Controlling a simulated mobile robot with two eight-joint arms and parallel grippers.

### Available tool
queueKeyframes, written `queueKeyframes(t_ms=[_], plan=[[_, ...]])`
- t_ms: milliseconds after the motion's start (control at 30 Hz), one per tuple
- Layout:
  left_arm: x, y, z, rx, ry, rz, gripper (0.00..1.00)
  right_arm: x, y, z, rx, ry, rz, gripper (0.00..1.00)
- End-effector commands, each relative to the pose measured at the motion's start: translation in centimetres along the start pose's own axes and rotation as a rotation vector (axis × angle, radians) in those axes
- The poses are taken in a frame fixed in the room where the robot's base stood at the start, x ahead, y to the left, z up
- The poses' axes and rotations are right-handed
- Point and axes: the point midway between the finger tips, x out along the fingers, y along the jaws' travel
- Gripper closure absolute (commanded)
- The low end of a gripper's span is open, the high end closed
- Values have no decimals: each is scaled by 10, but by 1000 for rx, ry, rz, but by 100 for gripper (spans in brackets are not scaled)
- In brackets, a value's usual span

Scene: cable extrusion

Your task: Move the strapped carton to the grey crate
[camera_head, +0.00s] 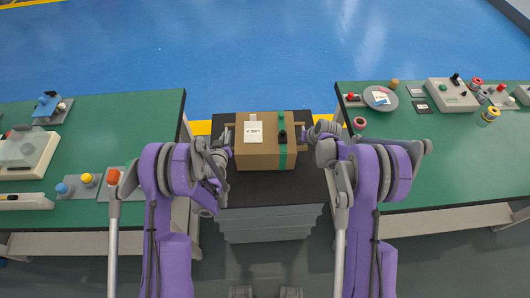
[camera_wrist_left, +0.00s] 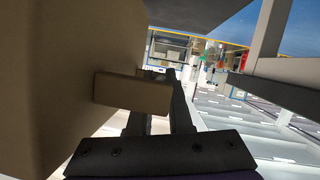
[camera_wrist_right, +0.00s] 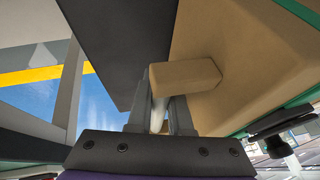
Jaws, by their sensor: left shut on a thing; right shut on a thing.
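The strapped carton (camera_head: 265,157) is a brown box with a green band around it, a white label and a small black part on top. It is over a black-topped grey stand (camera_head: 265,192) between the two tables; I cannot tell if it rests on it. My left gripper (camera_head: 231,152) is shut on a tab on the carton's left side; the tab shows large in the left wrist view (camera_wrist_left: 130,93). My right gripper (camera_head: 304,143) is shut on the opposite tab, seen in the right wrist view (camera_wrist_right: 185,77). I cannot make out a separate grey crate.
A green table (camera_head: 110,120) on the left holds a white device, buttons and a blue-topped part. A green table (camera_head: 450,150) on the right holds a round plate, a switch box and several spools. Blue floor (camera_head: 260,60) lies open beyond, with a yellow line.

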Motion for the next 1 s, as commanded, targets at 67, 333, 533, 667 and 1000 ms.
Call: queueKeyframes(t_ms=[67,333,533,667,1000], plan=[[1,-2,3,0,3,-1,100,3,2,1,1,1,1,100],[2,-3,7,0,1,-1,52,7,3,3,0,0,1,52],[2,-2,7,0,0,0,52,7,2,3,0,0,-1,52],[3,-2,7,0,0,0,52,7,1,3,0,0,-1,52],[3,-1,7,0,0,1,52,1,0,3,0,-1,-3,52]])
